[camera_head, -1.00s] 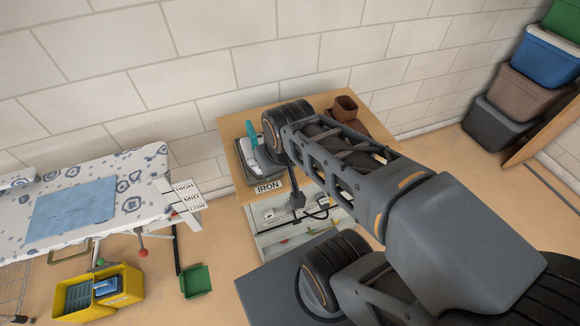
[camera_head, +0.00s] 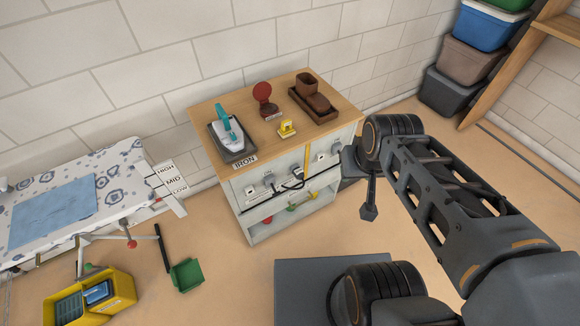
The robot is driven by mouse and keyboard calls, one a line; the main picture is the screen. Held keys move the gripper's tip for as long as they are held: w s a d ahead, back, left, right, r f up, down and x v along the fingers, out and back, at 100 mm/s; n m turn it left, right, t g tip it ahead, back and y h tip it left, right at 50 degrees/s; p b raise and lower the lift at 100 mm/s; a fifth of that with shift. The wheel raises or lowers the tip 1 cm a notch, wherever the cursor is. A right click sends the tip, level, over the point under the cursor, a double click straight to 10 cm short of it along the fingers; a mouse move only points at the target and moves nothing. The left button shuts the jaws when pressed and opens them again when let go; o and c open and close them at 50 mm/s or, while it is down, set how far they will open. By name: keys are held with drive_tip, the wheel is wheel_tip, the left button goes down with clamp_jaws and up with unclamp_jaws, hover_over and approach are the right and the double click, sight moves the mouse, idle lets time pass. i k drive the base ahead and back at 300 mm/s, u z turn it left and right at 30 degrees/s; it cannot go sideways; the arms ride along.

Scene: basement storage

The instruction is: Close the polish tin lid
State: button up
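The polish tin (camera_head: 271,112) stands on the wooden top of the cabinet, left of the boot. Its round dark red lid (camera_head: 262,91) stands up, open, behind the low tin body. My gripper (camera_head: 369,212) is at the lower end of my arm, in front of the cabinet's right side. It is to the right of the tin and well apart from it. The gripper is small and dark here, and its fingers cannot be told apart.
On the cabinet top (camera_head: 216,115) are an iron (camera_head: 231,132) on a dark rest, a small yellow item (camera_head: 287,128) in front of the tin, and a brown boot (camera_head: 313,96) on a tray. An ironing board (camera_head: 110,195) stands left. Stacked bins (camera_head: 467,62) stand right.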

sight(262, 89)
drive_tip(key=z, duration=0.55)
drive_tip(key=k, duration=0.5)
drive_tip(key=z, duration=0.85)
drive_tip(key=k, duration=0.8)
drive_tip(key=u, duration=0.7)
drive_tip(key=k, duration=0.6)
drive_tip(key=z, duration=0.4)
drive_tip(key=i, duration=3.05)
drive_tip(key=u, duration=2.25)
